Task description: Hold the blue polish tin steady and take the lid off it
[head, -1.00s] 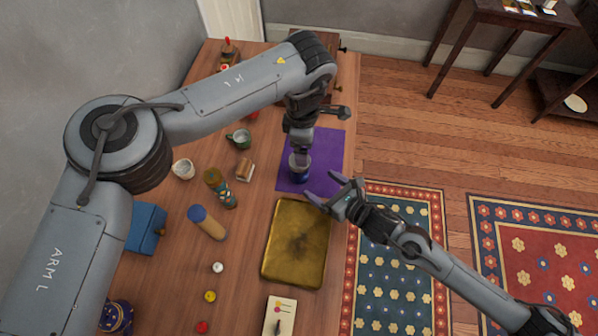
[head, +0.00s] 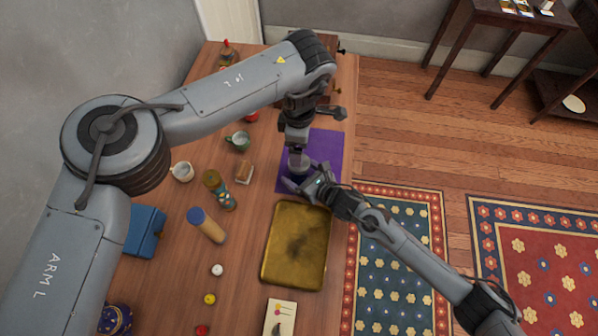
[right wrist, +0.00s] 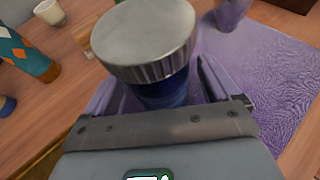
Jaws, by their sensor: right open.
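The blue polish tin (right wrist: 165,93) stands upright with its silver ridged lid (right wrist: 145,32) on, close in front of my right wrist camera. In the head view the lid (head: 300,163) shows as a grey disc over the purple mat (head: 325,150), the body mostly hidden by my right gripper. My right gripper (head: 298,183) is open, its fingers on either side of the tin's body below the lid. My left gripper (head: 297,142) points down just behind the lid in the head view; its fingers are too small to read. In the wrist view nothing covers the lid top.
A brass tray (head: 296,245) lies in front of the mat.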

